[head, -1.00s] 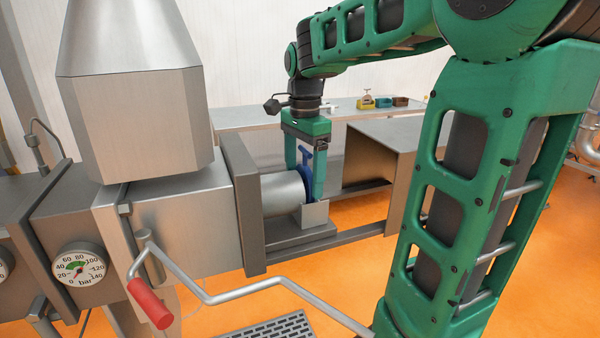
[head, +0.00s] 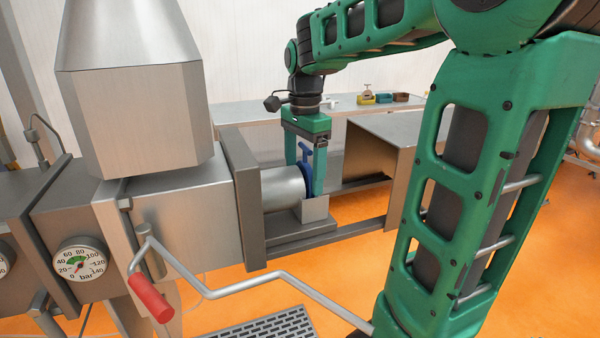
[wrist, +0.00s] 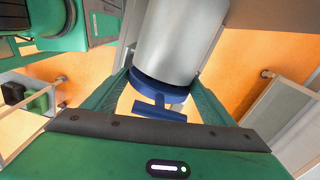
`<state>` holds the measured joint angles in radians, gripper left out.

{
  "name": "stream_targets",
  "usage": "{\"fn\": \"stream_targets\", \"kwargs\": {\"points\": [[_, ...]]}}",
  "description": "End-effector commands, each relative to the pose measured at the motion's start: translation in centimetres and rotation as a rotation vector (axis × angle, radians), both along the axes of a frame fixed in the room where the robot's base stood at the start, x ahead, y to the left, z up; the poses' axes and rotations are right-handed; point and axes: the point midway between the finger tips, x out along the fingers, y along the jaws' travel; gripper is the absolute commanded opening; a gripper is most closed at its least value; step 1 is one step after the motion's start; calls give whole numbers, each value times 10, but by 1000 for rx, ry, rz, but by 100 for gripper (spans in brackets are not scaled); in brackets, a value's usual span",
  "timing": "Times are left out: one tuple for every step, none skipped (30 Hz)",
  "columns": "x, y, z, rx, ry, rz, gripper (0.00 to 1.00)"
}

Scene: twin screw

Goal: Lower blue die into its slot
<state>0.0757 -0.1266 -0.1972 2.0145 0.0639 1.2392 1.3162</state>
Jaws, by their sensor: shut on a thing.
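The blue die (head: 305,167) has a disc body and a T-shaped handle on top. My gripper (head: 306,180) points down and is shut on it, one finger on each side. The die stands upright against the open end of the steel barrel (head: 284,188), just above or in the small grey slot holder (head: 315,210). The holder hides the die's lower edge, so I cannot tell how deep it sits. In the wrist view the blue die (wrist: 160,92) lies between my fingers, beside the barrel (wrist: 178,40).
A crank with a red grip (head: 150,298) reaches across the front. A steel hood (head: 385,150) stands right of the barrel. On the back bench (head: 240,112) are yellow (head: 366,99), teal (head: 384,98) and brown (head: 401,97) holders. A pressure gauge (head: 79,263) is at left.

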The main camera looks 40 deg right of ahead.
Motion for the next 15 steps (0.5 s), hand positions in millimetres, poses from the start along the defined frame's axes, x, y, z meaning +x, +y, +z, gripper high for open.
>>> {"fn": "stream_targets", "kwargs": {"points": [[0,0,0,0,-1,0,22],[0,0,-1,0,-1,0,22],[0,0,0,0,-1,0,88],[0,0,0,0,-1,0,95],[0,0,0,0,-1,0,100],[0,0,-1,0,-1,0,100],[0,0,-1,0,-1,0,100],[0,0,-1,0,-1,0,100],[0,0,-1,0,-1,0,100],[0,0,-1,0,1,0,100],[0,0,-1,0,1,0,100],[0,0,0,0,1,0,100],[0,0,0,0,0,0,100],[0,0,2,0,0,0,100],[1,0,5,0,-1,0,100]]}}
